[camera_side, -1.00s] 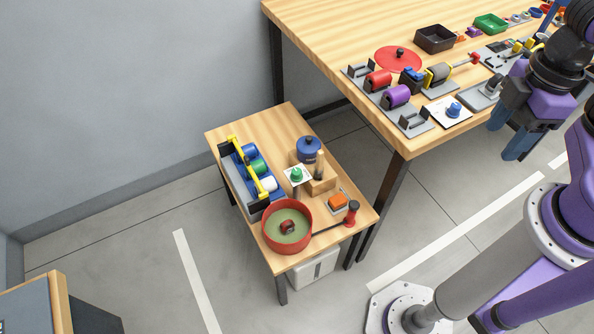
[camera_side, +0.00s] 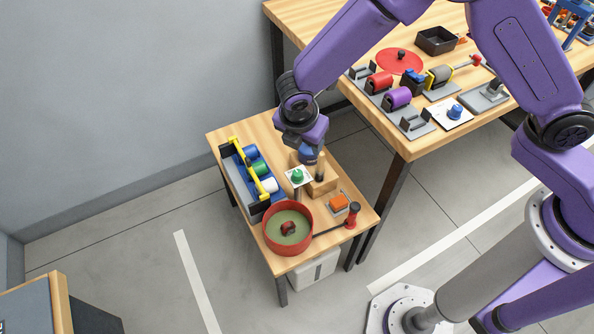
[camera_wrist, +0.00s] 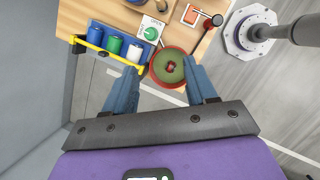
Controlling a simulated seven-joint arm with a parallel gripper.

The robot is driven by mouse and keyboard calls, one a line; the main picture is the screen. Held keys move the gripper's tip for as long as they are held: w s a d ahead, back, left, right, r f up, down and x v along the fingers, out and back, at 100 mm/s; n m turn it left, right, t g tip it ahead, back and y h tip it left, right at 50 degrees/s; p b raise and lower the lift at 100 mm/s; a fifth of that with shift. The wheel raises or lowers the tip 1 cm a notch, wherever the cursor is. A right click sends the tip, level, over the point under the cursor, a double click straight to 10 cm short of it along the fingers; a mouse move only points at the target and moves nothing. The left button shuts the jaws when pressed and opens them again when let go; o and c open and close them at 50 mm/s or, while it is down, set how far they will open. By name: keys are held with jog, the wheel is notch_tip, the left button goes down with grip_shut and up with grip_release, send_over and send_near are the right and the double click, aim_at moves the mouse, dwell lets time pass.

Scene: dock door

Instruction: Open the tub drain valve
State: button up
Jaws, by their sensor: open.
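The red round tub (camera_side: 287,246) stands at the front of the small wooden table, with green contents and a small dark red object inside. A dark rod runs from its side to a red handle with a black top (camera_side: 352,216). A green knob (camera_side: 297,175) sits on a white plate behind the tub; in the wrist view its plate reads "OPEN". I cannot tell which of these is the drain valve. My gripper (camera_side: 308,156) is over the table's back part, behind the knob. In the wrist view my gripper (camera_wrist: 161,66) is open and empty, its fingers framing the tub.
A blue rack (camera_side: 240,180) with a yellow bar and several coloured rollers lines the table's left. An orange block (camera_side: 338,202) and a wooden block with an upright peg (camera_side: 320,178) stand at the right. The larger workbench (camera_side: 310,25) is behind right.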

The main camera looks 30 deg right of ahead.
notch_tip(320, 180, down, 5)
jog(key=w+a+n, duration=0.2)
send_near(297, 173)
jog(key=shift+n, duration=0.3)
jog(key=x, duration=0.8)
jog(key=shift+w+d+f, duration=0.1)
jog(key=shift+d+f, duration=0.05)
jog(key=shift+f, duration=0.2)
jog(key=c, duration=1)
